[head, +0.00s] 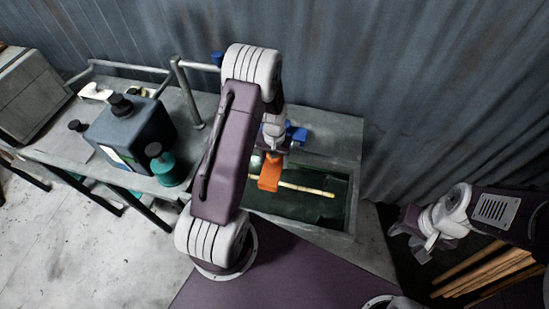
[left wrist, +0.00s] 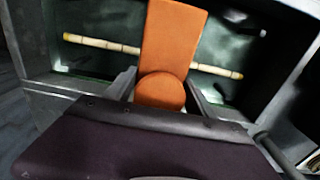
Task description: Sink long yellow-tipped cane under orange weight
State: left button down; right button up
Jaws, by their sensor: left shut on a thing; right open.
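The orange weight (head: 269,172) hangs from my left gripper (head: 272,152) over the dark tub. In the left wrist view my left gripper (left wrist: 162,92) is shut on the weight's rounded knob, and its slab (left wrist: 172,35) lies across the middle of the cane. The long pale cane (head: 306,189) with yellow tips lies in the tub; it shows on both sides of the weight in the left wrist view (left wrist: 102,43). I cannot tell whether weight and cane touch. My right gripper (head: 425,240) is open and empty at the right, away from the tub.
The grey tub (head: 345,236) holds dark greenish water. A bench to the left carries a dark jug (head: 130,130), a teal bottle (head: 163,170) and a tap (head: 187,95). Several canes (head: 490,270) lie at the lower right. A corrugated wall stands behind.

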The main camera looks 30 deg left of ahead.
pick_arm(q)
notch_tip(320, 180, down, 11)
jog(key=b, duration=0.7)
jog(key=shift+b, duration=0.4)
jog(key=shift+f, duration=0.15)
jog(key=shift+f+b, duration=2.7)
jog(key=shift+f, duration=0.7)
jog(key=shift+f, duration=0.1)
jog(key=shift+c, duration=2.2)
grip_release()
jog(key=shift+o, duration=1)
notch_tip(320, 180, up, 9)
jog(key=shift+r, duration=0.1)
